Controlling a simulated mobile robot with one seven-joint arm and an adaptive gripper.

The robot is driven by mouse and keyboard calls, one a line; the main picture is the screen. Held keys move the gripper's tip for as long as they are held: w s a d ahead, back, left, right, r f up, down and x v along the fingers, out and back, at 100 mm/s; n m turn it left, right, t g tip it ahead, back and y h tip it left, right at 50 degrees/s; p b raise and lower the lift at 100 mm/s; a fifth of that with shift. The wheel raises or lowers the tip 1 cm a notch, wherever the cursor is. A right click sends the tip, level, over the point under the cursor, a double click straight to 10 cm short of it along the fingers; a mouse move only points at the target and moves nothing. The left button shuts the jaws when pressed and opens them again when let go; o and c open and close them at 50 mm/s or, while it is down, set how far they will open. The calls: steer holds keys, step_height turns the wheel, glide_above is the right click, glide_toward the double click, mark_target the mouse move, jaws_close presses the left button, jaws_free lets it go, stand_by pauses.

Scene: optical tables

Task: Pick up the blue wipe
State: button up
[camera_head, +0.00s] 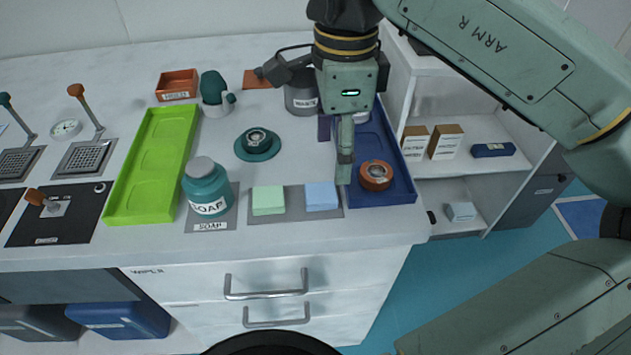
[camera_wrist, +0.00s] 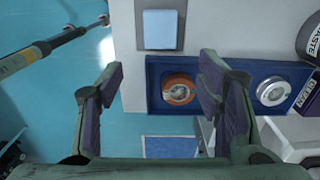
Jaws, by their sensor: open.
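The light blue wipe (camera_head: 321,196) lies flat at the right end of a grey mat (camera_head: 295,209), close to the counter's front edge. A pale green wipe (camera_head: 268,200) lies to its left on the same mat. In the wrist view the blue wipe (camera_wrist: 160,29) shows whole at the top, beyond the fingertips. My gripper (camera_head: 345,170) is above the counter, right of the blue wipe and by the left side of the dark blue tray. In the wrist view my gripper (camera_wrist: 160,72) has its fingers wide apart, with nothing held between them.
The dark blue tray (camera_head: 401,190) holds an orange-rimmed round item (camera_head: 376,176). A teal soap bottle (camera_head: 206,185) stands left of the wipes, and a green tray (camera_head: 120,205) lies farther left. A grey waste container (camera_head: 301,95) stands behind my gripper.

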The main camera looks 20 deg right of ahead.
mark_target(330, 191)
step_height(330, 191, down, 2)
steer(key=shift+s+f, duration=0.15)
steer(key=f, duration=0.1)
steer(key=f+p, duration=0.1)
steer(key=f, duration=0.1)
steer(key=a+f, duration=0.1)
steer(key=shift+w+f+p, duration=0.2)
steer(key=shift+f+p, duration=0.2)
steer(key=shift+f, duration=0.55)
steer(key=shift+c, duration=0.6)
steer(key=c, duration=0.7)
steer(key=shift+d+r, duration=0.1)
